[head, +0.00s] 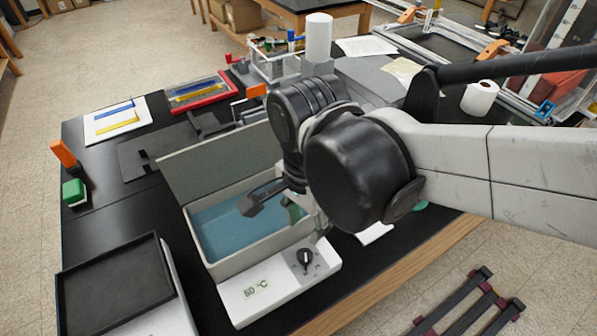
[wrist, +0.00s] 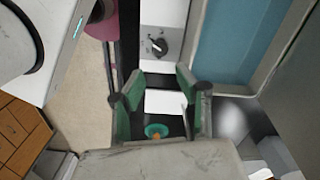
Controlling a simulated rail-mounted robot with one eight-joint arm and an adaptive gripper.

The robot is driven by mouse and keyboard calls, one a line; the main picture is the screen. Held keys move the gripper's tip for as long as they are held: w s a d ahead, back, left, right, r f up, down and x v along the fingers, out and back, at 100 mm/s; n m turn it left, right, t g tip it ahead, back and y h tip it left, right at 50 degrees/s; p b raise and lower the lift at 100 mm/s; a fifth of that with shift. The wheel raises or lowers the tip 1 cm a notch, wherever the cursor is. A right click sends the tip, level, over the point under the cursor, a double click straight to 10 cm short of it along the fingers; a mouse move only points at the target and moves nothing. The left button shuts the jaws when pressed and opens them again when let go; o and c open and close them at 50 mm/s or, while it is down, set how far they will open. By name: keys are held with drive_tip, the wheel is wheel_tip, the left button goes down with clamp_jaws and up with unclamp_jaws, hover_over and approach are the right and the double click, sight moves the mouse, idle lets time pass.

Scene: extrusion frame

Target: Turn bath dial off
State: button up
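The water bath (head: 283,291) is a pale box with its lid raised and blue water (head: 222,228) inside. Its front panel has a temperature display (head: 257,289) in °C and a black dial (head: 305,258). The dial also shows in the wrist view (wrist: 159,46), on a grey plate, with its pointer at a slant; I cannot tell which mark it points to. My gripper (wrist: 162,88) is open and empty, with green pads on its fingers. In the wrist view the dial lies beyond the fingertips, apart from them. In the head view my wrist partly hides the gripper over the bath.
The raised lid (head: 215,155) stands behind the basin. A black tray (head: 115,285) is left of the bath. A white sheet (head: 376,233) and a small teal ring (wrist: 156,130) lie to its right. The bench's wooden front edge (head: 385,283) is close by.

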sight(305, 255)
wheel_tip(305, 255, down, 13)
drive_tip(key=shift+f+b, duration=0.1)
drive_tip(key=shift+b, duration=0.7)
clamp_jaws()
